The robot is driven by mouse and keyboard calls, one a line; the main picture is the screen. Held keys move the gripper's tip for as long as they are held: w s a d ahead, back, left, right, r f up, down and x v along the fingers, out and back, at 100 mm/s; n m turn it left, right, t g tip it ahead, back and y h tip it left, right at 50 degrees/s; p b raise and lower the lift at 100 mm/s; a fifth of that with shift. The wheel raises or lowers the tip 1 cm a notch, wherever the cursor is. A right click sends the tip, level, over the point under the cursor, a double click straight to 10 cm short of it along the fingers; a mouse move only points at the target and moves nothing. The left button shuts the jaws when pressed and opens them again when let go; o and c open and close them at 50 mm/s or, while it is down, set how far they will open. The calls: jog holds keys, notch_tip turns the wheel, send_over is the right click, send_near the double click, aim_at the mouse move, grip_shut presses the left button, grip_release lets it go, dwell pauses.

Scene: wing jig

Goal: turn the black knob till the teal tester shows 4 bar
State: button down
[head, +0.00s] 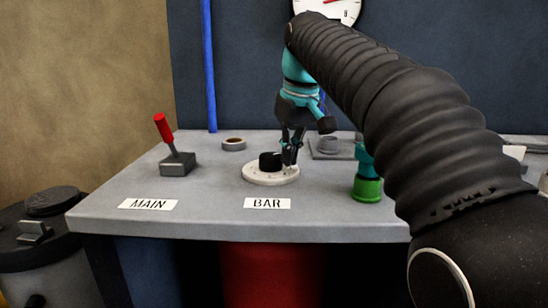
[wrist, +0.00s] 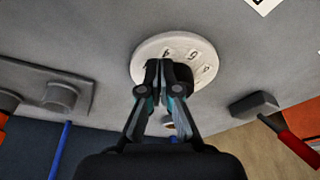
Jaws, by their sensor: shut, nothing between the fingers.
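The black knob (head: 269,162) sits on a round white dial (head: 262,179) behind the BAR label. My gripper (head: 289,161) points down at the knob's right side in the head view, fingers shut with nothing between them. In the wrist view the fingertips (wrist: 165,70) are close against the knob (wrist: 183,73) and cover part of it; I cannot tell if they touch. Printed numbers, among them a 4 and a 5, show on the dial (wrist: 146,51). A teal fitting with a green base (head: 367,187), possibly the tester, stands to the right, partly behind my arm. I see no readable pressure on it.
A red-handled lever (head: 172,150) stands behind the MAIN label on the grey bench (head: 215,205). A wall gauge (head: 335,8) with a red needle is cut off above.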

jog(key=v, duration=0.3)
jog(key=w+v, duration=0.1)
jog(key=v, duration=0.1)
jog(key=shift+a+r, duration=0.3)
jog(key=shift+r, duration=0.2)
